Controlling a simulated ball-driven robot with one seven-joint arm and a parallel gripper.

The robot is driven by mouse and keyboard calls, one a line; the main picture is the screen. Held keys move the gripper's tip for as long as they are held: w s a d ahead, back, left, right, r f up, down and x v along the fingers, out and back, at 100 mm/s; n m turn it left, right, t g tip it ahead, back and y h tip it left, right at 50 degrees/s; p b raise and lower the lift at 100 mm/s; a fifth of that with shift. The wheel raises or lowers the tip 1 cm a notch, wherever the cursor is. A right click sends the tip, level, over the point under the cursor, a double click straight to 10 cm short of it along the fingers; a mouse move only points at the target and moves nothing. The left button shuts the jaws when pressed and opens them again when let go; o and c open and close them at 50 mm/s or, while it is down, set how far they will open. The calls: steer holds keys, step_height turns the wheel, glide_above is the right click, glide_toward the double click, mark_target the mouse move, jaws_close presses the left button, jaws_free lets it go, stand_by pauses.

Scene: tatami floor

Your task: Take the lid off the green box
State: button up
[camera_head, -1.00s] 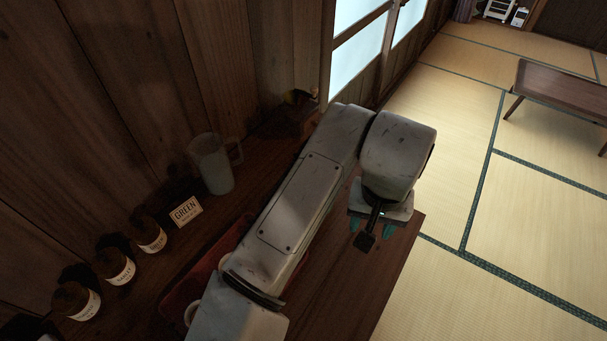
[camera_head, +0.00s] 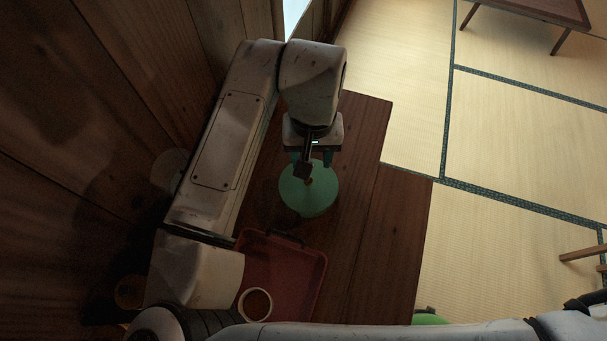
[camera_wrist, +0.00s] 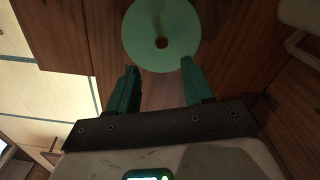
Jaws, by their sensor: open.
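The green box shows from above as a round green lid (camera_head: 322,196) on the dark wooden top, with a small brown knob at its middle. In the wrist view the lid (camera_wrist: 140,38) lies just ahead of the fingertips, its knob (camera_wrist: 161,43) roughly between the two finger lines. The box's sides are hidden under the lid. My gripper (camera_head: 312,160) is at the lid's far edge in the head view. In the wrist view my gripper (camera_wrist: 158,65) is open, with nothing between its teal fingers. I cannot tell its exact height above the lid.
A red tray (camera_head: 310,270) with a cup (camera_head: 256,304) of brown liquid lies nearer me. A wooden wall (camera_head: 100,120) stands close on the left. A pale mug (camera_head: 168,170) is partly hidden behind my arm. Tatami (camera_head: 500,230) lies to the right.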

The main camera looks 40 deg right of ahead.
mark_target(309, 183)
step_height(309, 183, down, 3)
steer(key=shift+s+a+f+p, duration=0.15)
steer(key=shift+f+p, duration=0.15)
steer(key=shift+f, duration=1.05)
steer(key=shift+w+a+f+p, duration=0.1)
steer(key=shift+f+p, duration=0.15)
steer(key=shift+f, duration=1.1)
steer(key=shift+c, duration=0.2)
jaws_close()
